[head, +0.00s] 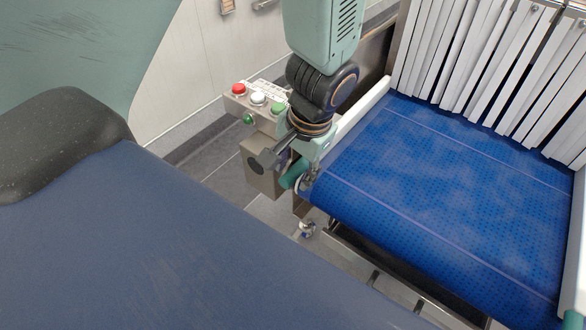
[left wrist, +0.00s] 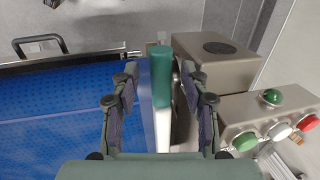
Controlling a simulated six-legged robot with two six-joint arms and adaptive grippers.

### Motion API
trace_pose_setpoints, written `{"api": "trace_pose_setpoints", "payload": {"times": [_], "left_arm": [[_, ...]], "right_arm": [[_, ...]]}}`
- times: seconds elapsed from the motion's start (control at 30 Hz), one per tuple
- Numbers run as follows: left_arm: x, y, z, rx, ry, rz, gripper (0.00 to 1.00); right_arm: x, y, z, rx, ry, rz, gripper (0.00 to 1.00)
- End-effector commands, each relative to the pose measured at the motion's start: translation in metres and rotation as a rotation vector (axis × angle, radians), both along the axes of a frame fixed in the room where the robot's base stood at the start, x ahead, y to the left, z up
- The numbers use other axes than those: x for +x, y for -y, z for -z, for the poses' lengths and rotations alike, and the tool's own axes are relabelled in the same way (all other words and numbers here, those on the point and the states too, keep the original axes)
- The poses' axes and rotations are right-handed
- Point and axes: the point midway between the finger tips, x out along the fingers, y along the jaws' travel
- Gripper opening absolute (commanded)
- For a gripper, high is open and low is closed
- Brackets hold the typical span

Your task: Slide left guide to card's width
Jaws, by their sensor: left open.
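The left guide (head: 362,106) is a white rail with a teal end, along the left edge of the blue conveyor belt (head: 440,180). In the left wrist view the guide's teal end (left wrist: 161,75) and white bar lie between the fingers of my left gripper (left wrist: 160,88). The gripper is open, one finger on each side of the guide; I cannot tell whether either touches it. In the head view my left gripper (head: 296,160) reaches down at the belt's near left corner and hides part of the guide. No card shows. My right gripper is not in view.
A control box with red (head: 239,89), white and green buttons stands left of the gripper, close to it. White strip curtains (head: 490,65) hang over the belt's far end. Another white guide (head: 579,225) runs along the belt's right edge. The visible belt is bare.

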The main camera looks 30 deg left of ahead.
Motion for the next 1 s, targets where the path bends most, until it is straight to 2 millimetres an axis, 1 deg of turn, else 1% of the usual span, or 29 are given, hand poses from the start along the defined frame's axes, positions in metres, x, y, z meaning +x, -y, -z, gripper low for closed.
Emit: {"api": "trace_pose_setpoints", "payload": {"times": [0.27, 0.7, 0.8, 1.0], "left_arm": [[-0.0004, 0.0006, -0.0002, 0.0, 0.0, 0.0, 0.45], [-0.0005, -0.0001, -0.0001, -0.001, -0.001, -0.001, 0.07], [-0.0004, -0.0001, 0.0001, -0.001, 0.0, -0.001, 0.0], [0.0001, 0.0, 0.0003, -0.001, 0.001, -0.001, 0.0]], "right_arm": [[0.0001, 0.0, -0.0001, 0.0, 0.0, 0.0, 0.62], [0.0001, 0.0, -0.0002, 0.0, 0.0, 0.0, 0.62], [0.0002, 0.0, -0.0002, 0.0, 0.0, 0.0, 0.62], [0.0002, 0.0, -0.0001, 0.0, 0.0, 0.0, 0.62]]}}
